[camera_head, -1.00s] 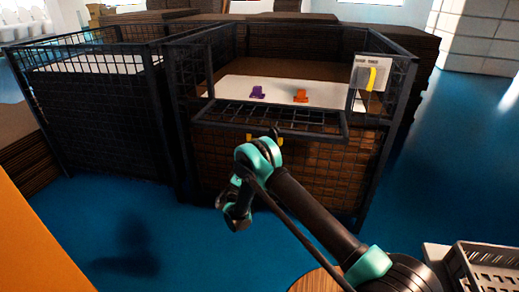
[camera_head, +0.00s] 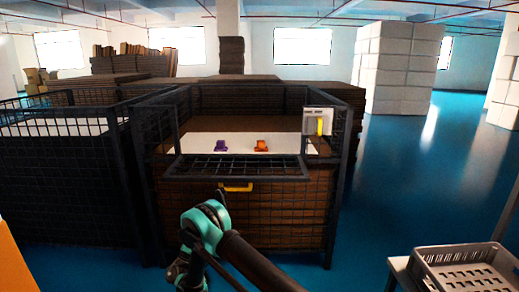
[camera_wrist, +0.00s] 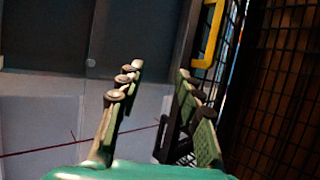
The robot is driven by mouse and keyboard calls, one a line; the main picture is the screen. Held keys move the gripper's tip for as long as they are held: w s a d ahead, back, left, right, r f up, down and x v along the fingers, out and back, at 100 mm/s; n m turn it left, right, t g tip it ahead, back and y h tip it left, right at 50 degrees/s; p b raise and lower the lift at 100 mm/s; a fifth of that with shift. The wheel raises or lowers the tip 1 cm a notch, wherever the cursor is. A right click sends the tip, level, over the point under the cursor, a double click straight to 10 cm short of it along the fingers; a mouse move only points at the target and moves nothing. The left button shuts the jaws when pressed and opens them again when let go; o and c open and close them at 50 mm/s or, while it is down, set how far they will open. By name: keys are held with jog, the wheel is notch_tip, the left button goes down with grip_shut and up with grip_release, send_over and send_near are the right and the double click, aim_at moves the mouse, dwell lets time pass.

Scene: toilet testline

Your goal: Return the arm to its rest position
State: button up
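My arm (camera_head: 206,222), black with teal joints, rises from the bottom of the head view in front of a wire-mesh cage. Its gripper end hangs partly cut off at the bottom edge. In the wrist view my gripper (camera_wrist: 160,78) has its two fingers apart with nothing between them. The cage's yellow handle (camera_head: 236,187) is behind and above the arm in the head view. It also shows at the top right of the wrist view (camera_wrist: 209,35), apart from the fingers.
A purple part (camera_head: 221,146) and an orange part (camera_head: 261,146) lie on a white sheet in the cage (camera_head: 240,225). A panel with a yellow lever (camera_head: 319,125) is at its right corner. A grey crate (camera_head: 466,270) stands lower right. Blue floor (camera_head: 400,190) is clear at right.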

jog(key=w+d+r+m+g, duration=0.1)
jog(key=w+d+r+g, duration=0.2)
jog(key=w+d, duration=0.35)
jog(key=w+d+r+g, duration=0.3)
jog(key=d+r+g, duration=0.1)
jog(key=d, duration=0.6)
jog(key=s+d+r+m+g+y, duration=0.1)
jog(key=s+d+g+y, duration=0.15)
jog(key=d, duration=0.65)
jog(key=s+d+r+g+y, duration=0.1)
jog(key=d+g, duration=0.3)
jog(key=d, duration=0.6)
jog(key=s+d+f+m+g+y, duration=0.1)
jog(key=s+d+g+y, duration=0.1)
jog(key=s+d, duration=0.4)
jog(key=s+d+f+m+g+y, duration=0.15)
jog(key=s+d, duration=0.25)
jog(key=s, duration=0.5)
jog(key=s+a+f+m+y, duration=0.1)
jog(key=s+y, duration=0.3)
jog(key=s, duration=0.6)
jog(key=s+a+f+m+g+y, duration=0.1)
jog(key=s+a+f+y, duration=0.1)
jog(key=s, duration=0.8)
notch_tip(320, 180, down, 2)
jog(key=shift+s+a+f+y, duration=0.2)
jog(key=shift+s+f+y, duration=0.1)
jog(key=shift+y, duration=0.6)
